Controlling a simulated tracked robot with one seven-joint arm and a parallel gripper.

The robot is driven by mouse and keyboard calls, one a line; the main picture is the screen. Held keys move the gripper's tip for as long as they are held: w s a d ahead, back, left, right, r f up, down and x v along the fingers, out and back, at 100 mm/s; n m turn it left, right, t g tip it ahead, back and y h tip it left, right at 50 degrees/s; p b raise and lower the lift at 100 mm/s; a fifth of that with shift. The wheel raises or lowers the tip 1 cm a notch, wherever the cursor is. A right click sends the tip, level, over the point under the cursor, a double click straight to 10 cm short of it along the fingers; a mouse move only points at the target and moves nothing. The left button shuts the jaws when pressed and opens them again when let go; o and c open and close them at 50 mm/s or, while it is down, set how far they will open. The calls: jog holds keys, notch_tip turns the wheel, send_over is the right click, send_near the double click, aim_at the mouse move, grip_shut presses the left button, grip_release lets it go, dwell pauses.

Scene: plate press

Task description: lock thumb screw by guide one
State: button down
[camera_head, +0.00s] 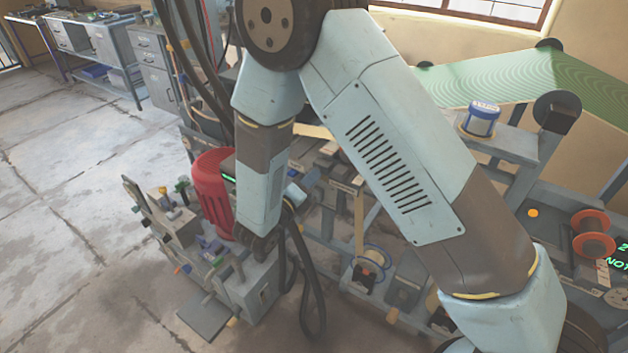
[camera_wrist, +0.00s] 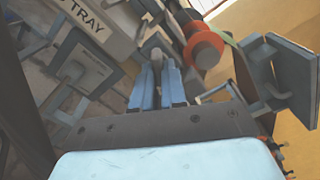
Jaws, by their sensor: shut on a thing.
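In the wrist view my gripper (camera_wrist: 156,70) has its blue fingers closed around a small pale grey knob (camera_wrist: 156,54). The knob looks like the thumb screw, and the fingers hide most of it. Whether it is locked cannot be told. In the head view the gripper cannot be made out clearly; my forearm hangs down by the machine with the red motor-like cylinder (camera_head: 211,185). No label for guide one can be read.
An orange-red round part (camera_wrist: 203,48) is just right of the fingertips. A tray label plate (camera_wrist: 88,22) is at upper left, and a grey plate on a bracket (camera_wrist: 296,75) at right. In the head view, an orange spool (camera_head: 593,236) sits far right. Open floor (camera_head: 70,200) lies left.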

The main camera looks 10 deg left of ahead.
jog(key=shift+s+f+m, duration=0.1)
jog(key=shift+s+m, duration=0.05)
jog(key=shift+m, duration=14.75)
jog(key=c, duration=1.2)
grip_release()
jog(key=shift+a, duration=0.15)
